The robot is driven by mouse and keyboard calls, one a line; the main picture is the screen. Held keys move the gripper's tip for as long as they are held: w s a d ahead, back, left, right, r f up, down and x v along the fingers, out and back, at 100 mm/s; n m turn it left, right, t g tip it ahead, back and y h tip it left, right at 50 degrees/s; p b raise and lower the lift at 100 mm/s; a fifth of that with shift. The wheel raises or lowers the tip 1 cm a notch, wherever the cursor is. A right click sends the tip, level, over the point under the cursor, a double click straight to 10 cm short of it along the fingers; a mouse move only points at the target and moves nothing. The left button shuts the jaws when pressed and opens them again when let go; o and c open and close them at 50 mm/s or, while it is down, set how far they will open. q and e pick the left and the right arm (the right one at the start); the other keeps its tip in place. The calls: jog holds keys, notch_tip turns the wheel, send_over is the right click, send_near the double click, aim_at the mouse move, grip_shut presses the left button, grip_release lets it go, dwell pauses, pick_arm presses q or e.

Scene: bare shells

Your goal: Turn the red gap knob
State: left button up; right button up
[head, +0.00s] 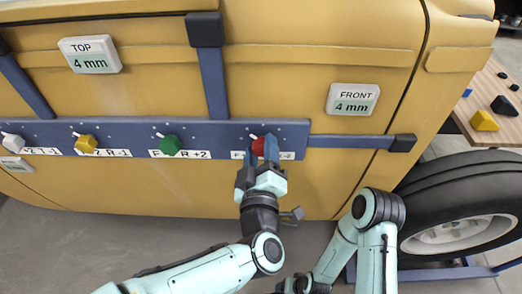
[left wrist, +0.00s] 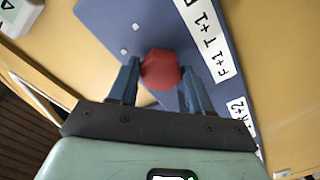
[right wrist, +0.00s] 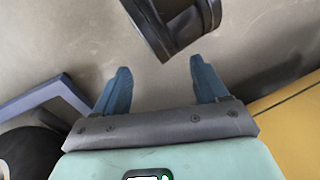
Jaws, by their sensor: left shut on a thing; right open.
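The red knob (head: 258,146) is at the right end of the blue bar (head: 225,134) on the yellow car door. My left gripper (head: 262,154) is at it, with its blue fingers on either side. In the left wrist view the knob (left wrist: 161,69) shows as a red faceted shape between the fingertips of the left gripper (left wrist: 158,85). The white label below the knob is partly hidden by the fingers in the head view. My right gripper (right wrist: 156,85) is open and empty in the right wrist view, facing the grey floor, away from the bar.
A green knob (head: 170,145), a yellow knob (head: 86,143) and a white knob (head: 13,142) sit left along the bar. Displays marked TOP (head: 90,54) and FRONT (head: 353,99) both read 4 mm. A wheel (head: 455,230) and wooden table (head: 475,95) stand at right.

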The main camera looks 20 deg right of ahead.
pick_arm(q)
jog(key=o, duration=1)
jog(key=shift+o, duration=0.2)
jog(key=p+v, duration=0.1)
jog(key=v, duration=1.2)
jog(key=shift+s+p, duration=0.2)
jog(key=shift+p, duration=0.1)
pick_arm(e)
jog(key=s+r, duration=0.1)
jog(key=s+a+r, duration=0.1)
jog(key=shift+s+a+g, duration=0.1)
jog(key=shift+s+g, duration=0.2)
jog(key=shift+g, duration=0.1)
